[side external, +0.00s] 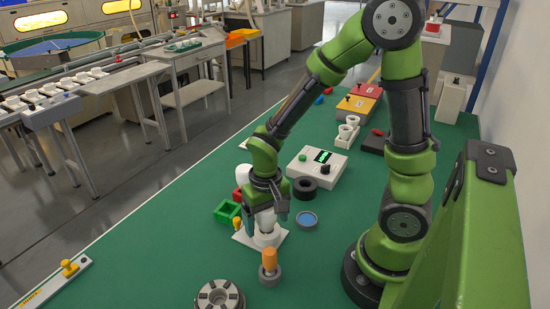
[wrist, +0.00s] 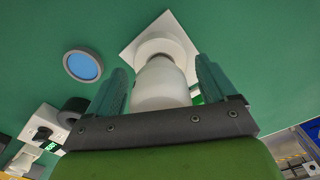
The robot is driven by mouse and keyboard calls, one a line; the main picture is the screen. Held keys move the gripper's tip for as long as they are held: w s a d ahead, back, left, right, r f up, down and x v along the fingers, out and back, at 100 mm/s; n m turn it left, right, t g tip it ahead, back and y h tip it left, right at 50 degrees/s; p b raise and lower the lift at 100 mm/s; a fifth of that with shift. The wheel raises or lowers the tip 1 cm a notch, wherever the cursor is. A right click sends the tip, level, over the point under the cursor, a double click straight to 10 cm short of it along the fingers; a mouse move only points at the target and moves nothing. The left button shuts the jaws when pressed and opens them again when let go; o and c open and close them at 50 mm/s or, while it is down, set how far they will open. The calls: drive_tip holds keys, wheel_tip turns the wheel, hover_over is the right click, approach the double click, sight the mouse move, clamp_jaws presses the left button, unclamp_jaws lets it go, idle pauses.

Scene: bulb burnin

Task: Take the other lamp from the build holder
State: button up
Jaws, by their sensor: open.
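A white lamp (wrist: 160,84) stands upright in the build holder (wrist: 160,40), a white square plate with a round socket. In the side external view the lamp (side external: 265,218) shows partly behind my fingers, above the holder's white plate (side external: 270,239). My gripper (wrist: 165,85) is open, with one teal finger on each side of the lamp. A gap shows on at least the right side; I cannot tell whether either finger touches it. In the side external view my gripper (side external: 265,208) points down over the holder.
A green open box (side external: 227,212) and a small yellow part (side external: 237,223) lie left of the holder. A blue disc (side external: 307,219) and a black ring (side external: 305,188) lie to its right. An orange-handled piece (side external: 269,262) and a round grey fixture (side external: 219,296) stand in front. A white tester box (side external: 317,168) stands behind.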

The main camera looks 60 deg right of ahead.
drive_tip(key=c, duration=1.1)
wheel_tip(320, 180, up, 14)
drive_tip(key=shift+r, duration=0.25)
idle(0.4)
